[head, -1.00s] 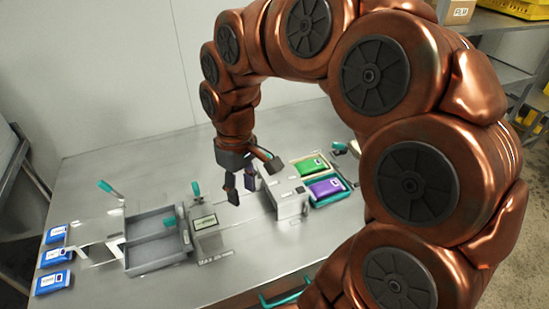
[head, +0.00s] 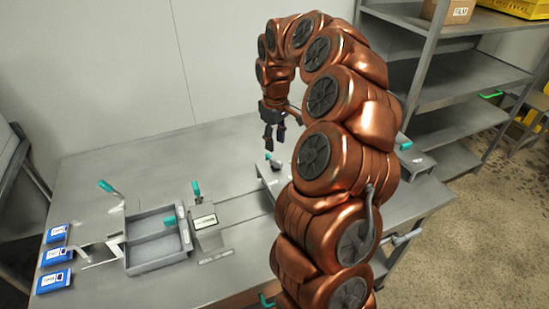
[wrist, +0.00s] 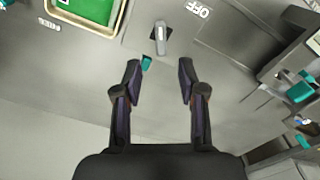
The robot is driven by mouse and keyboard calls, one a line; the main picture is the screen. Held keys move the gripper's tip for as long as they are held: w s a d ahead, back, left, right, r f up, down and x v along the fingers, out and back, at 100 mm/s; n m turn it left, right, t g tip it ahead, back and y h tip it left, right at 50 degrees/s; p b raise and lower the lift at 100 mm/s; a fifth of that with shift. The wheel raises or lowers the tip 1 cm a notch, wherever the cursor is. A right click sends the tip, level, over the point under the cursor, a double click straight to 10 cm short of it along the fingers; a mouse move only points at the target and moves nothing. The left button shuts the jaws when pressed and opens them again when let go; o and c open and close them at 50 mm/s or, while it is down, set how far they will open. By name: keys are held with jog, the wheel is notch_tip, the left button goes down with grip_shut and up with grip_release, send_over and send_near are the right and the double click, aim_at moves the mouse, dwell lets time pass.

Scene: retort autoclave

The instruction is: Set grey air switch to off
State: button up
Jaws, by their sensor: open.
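The grey switch (wrist: 160,38) is a small light-grey lever on a dark base in the wrist view. It lies ahead of my gripper, near the line between the fingertips. A white "OFF" label (wrist: 198,9) is to its upper right. My gripper (wrist: 160,72) is open and empty, with its fingertips apart and short of the lever in the picture. My gripper also shows in the head view (head: 274,138), above the back of the steel table.
A teal piece (wrist: 147,63) shows beside the left fingertip. A green pack (wrist: 85,12) lies in a tray at upper left of the wrist view. A grey divided tray (head: 155,262) and blue packs (head: 54,281) stand left on the table. Shelving (head: 455,95) stands right.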

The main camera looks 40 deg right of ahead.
aim_at(275, 159)
jog(key=shift+f+p, duration=0.95)
jog(key=shift+f, duration=2.65)
grip_shut()
